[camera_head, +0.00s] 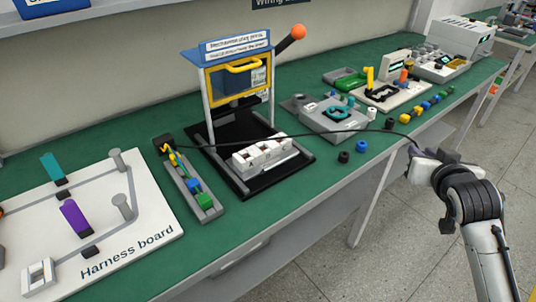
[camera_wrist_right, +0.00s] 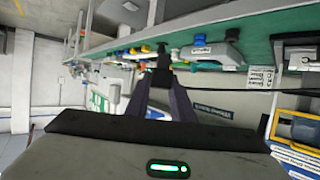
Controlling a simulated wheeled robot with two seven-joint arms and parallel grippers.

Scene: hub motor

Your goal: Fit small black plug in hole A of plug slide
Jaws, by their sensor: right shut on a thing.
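My right gripper (camera_head: 416,152) is in front of the bench's front edge, at the right, clear of the bench top. In the right wrist view its fingers (camera_wrist_right: 160,82) are shut on a small black piece (camera_wrist_right: 162,60), apparently the small black plug. A thin black cable (camera_head: 320,131) runs from the gripper leftward over the bench. My left gripper is out of view.
A press frame (camera_head: 207,100) with an orange-knobbed lever stands mid-bench, with white blocks (camera_head: 264,151) on its black base. A white harness board (camera_head: 140,215) lies at left. A grey fixture (camera_head: 332,118), black rings (camera_head: 362,146) and several coloured parts are toward the right.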

